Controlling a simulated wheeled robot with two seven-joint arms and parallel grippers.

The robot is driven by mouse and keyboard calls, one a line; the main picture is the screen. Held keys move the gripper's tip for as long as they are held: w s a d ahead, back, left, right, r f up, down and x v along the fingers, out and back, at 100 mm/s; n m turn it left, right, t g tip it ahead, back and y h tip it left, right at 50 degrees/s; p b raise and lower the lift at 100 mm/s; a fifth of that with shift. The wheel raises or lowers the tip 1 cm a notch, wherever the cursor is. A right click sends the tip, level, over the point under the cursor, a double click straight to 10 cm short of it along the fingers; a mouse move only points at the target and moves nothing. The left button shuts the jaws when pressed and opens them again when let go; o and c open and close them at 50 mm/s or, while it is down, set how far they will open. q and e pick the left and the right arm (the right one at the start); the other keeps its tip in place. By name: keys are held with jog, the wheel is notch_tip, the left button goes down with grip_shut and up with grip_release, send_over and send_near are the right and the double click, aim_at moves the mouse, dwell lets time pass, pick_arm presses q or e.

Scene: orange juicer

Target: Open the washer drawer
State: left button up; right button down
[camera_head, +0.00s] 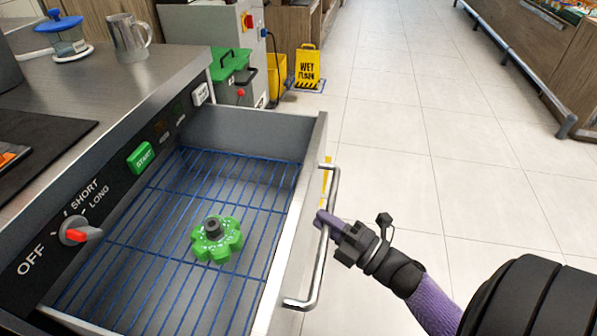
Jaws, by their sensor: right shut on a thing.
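The washer drawer (312,150) is pulled out from the metal counter, and its inside shows. A blue wire rack (150,235) lines its floor. A green gear-shaped part (217,240) with a dark hub lies on the rack. A chrome bar handle (313,285) runs along the drawer's front. My right gripper (326,219) comes in from the right and is shut on the handle near its middle. My left gripper is not in view.
The front panel has a green START button (141,157) and a red-tipped knob (78,235). A metal mug (129,37) and a blue-lidded jar (64,36) stand on the counter. A yellow wet floor sign (307,68) stands behind. The tiled floor at right is clear.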

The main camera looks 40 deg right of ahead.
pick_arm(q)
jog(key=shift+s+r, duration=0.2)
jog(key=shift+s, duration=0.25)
pick_arm(e)
jog(key=s+d, duration=0.2)
jog(key=shift+s, duration=0.3)
jog(key=c, duration=0.8)
grip_release()
jog(key=shift+c, duration=0.2)
jog(key=shift+o, duration=1.3)
pick_arm(q)
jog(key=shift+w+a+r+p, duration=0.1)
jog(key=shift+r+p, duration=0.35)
jog(key=shift+p, duration=0.1)
pick_arm(e)
jog(key=v, duration=1)
